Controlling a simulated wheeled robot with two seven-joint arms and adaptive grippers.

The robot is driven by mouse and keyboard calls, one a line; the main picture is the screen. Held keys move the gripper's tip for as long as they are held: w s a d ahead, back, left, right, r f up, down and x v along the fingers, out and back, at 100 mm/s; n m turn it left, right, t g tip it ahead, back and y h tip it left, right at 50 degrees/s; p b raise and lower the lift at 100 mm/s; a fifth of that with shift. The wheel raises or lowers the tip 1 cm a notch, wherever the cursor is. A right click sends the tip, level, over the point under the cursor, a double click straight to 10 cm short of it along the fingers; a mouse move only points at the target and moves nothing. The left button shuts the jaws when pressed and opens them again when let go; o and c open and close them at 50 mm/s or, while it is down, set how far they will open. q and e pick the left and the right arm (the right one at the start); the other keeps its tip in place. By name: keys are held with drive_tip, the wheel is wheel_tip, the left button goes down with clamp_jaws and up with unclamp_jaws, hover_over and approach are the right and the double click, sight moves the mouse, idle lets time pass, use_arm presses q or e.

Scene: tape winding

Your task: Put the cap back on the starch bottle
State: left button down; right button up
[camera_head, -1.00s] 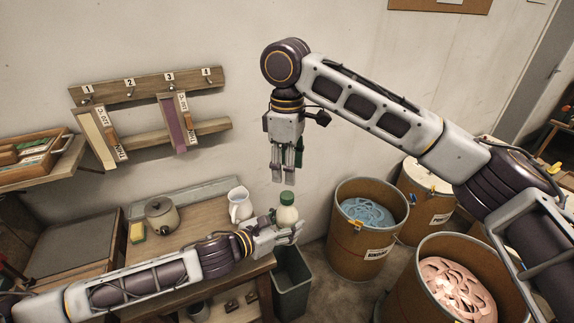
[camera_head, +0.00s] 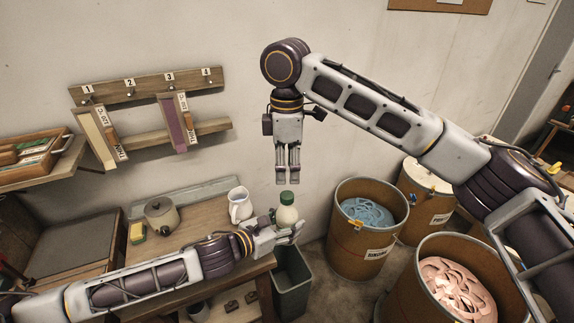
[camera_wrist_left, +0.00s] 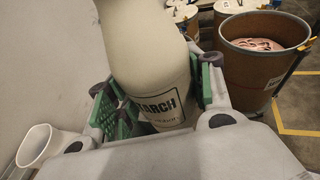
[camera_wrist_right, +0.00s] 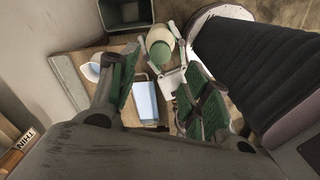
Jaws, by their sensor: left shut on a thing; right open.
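The starch bottle (camera_head: 286,215) is cream-white and upright at the table's right end. My left gripper (camera_head: 279,231) is shut around its body. The lettering on the bottle (camera_wrist_left: 160,105) shows between the green pads of the left gripper (camera_wrist_left: 152,95); its top is out of that view. The green cap (camera_head: 286,198) sits on top of the bottle; I cannot tell how tightly. My right gripper (camera_head: 288,180) points down just above the cap, open and empty. In the right wrist view the cap (camera_wrist_right: 160,53) lies beyond the open fingers of the right gripper (camera_wrist_right: 165,90).
A white pitcher (camera_head: 239,205) stands left of the bottle, with a lidded pot (camera_head: 161,216) and a sponge (camera_head: 137,232) farther left on the table (camera_head: 195,222). A dark bin (camera_head: 292,283) stands below the bottle. Drums of tape (camera_head: 365,245) are at the right.

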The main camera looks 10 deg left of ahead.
sight(287, 195)
drive_tip(key=shift+f, duration=0.1)
drive_tip(key=shift+f, duration=3.9)
clamp_jaws()
drive_tip(key=shift+o, duration=0.6)
unclamp_jaws()
wheel_tip(287, 195, up, 12)
